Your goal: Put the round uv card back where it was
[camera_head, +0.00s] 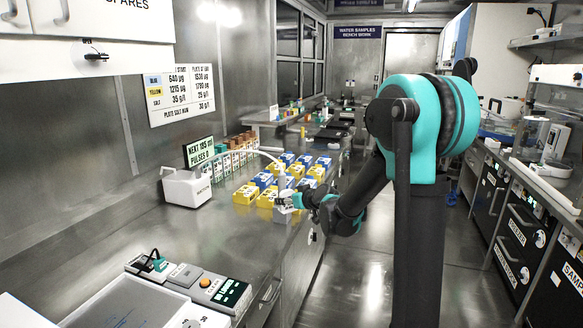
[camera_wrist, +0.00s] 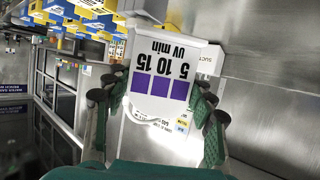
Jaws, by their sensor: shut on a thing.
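A white card (camera_wrist: 160,62) with three purple squares and upside-down print reading "5 10 15 UV min" is held between the green-padded fingers of my gripper (camera_wrist: 158,98) in the wrist view. In the head view my gripper (camera_head: 290,203) is low over the bench's front edge, beside the blue and yellow boxes. The card is too small to make out clearly in the head view.
Blue boxes (camera_head: 264,180) and yellow boxes (camera_head: 246,194) stand in rows by my gripper. A white suction box (camera_head: 187,188) with a hose stands to their left. A tray and control panel (camera_head: 205,287) lie at the near left. Bare bench lies between.

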